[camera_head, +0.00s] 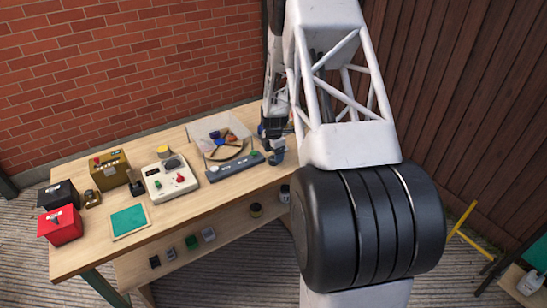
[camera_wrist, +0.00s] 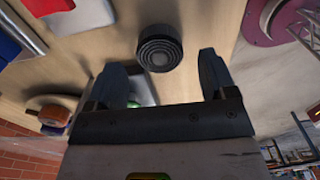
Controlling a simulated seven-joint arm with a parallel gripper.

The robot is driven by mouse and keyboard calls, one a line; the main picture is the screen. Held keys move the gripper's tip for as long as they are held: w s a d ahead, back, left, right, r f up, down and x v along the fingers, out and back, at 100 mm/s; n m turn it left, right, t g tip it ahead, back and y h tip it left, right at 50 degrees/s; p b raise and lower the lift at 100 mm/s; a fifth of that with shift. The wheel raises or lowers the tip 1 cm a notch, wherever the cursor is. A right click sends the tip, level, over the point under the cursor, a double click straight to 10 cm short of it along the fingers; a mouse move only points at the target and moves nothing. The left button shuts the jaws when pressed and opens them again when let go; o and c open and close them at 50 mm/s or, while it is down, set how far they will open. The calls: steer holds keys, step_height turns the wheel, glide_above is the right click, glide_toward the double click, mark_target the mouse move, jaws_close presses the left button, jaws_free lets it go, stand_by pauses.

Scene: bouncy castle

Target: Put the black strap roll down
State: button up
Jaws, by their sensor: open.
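The black strap roll (camera_wrist: 160,48) shows in the wrist view as a dark round coil with ringed layers. It appears to rest on the wooden tabletop, just beyond my fingertips and between their lines. My gripper (camera_wrist: 162,75) is open, with one dark finger on each side and nothing held between them. In the head view my gripper (camera_head: 272,138) is low over the right end of the workbench (camera_head: 95,263). A small dark round thing (camera_head: 277,157) just below it looks like the roll; my gripper partly hides that area.
A pale tray (camera_head: 203,131) of colourful items and a grey bar (camera_head: 235,166) lie left of my gripper. Further left are a control box (camera_head: 160,188), olive box (camera_head: 110,168), red box (camera_head: 60,225) and green panel (camera_head: 130,220). Bare wood lies along the front edge.

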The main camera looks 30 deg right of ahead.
mark_target(273, 158)
step_height(273, 158, up, 10)
steer(key=shift+f, duration=0.25)
stand_by(0.4)
stand_by(0.3)
steer(key=s+a+r+m+t, duration=0.1)
steer(key=s+a+r+m, duration=0.3)
steer(key=s+a+r, duration=0.55)
steer(key=s+a+r+m, duration=0.4)
steer(key=s+a+r, duration=0.2)
steer(key=a+r, duration=0.5)
steer(key=s+a+r+m, duration=0.2)
steer(key=s+a+m, duration=0.1)
steer(key=s, duration=0.6)
steer(key=s+a+r+m+t, duration=0.1)
steer(key=s+a+r+m, duration=0.1)
steer(key=s+a, duration=0.3)
steer(key=s+a+r+m, duration=0.2)
steer(key=s+a+m, duration=0.2)
steer(key=s, duration=0.9)
steer(key=shift+m+t, duration=0.3)
steer(key=shift+m, duration=0.3)
